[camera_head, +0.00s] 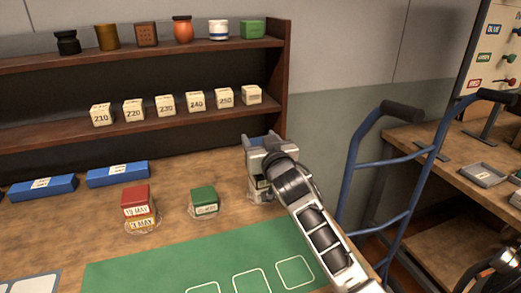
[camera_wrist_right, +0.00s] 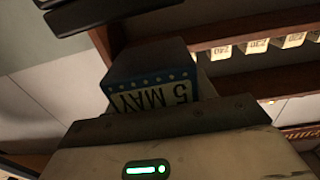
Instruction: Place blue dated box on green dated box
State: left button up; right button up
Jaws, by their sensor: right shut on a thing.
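The blue dated box (camera_wrist_right: 150,72) has a dark blue top and a pale label reading "5 MAY". It sits between the fingers of my right gripper, which is shut on it. In the head view my right gripper (camera_head: 262,150) is over the back right of the counter, and it mostly hides the blue box there. The green dated box (camera_head: 204,197) stands on the counter to the left of my right gripper, apart from it, with its top bare. Its date is too small to read. My left gripper is not in view.
A red dated box (camera_head: 135,197) sits on a yellow dated box (camera_head: 143,221) left of the green one. A green mat (camera_head: 180,266) lies in front. Two blue flat boxes (camera_head: 118,174) lie behind. A shelf (camera_head: 200,127) stands at the back; a blue hand truck (camera_head: 353,165) stands right.

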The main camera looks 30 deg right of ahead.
jog(key=shift+f, duration=1.45)
jog(key=o, duration=1)
jog(key=shift+o, duration=0.2)
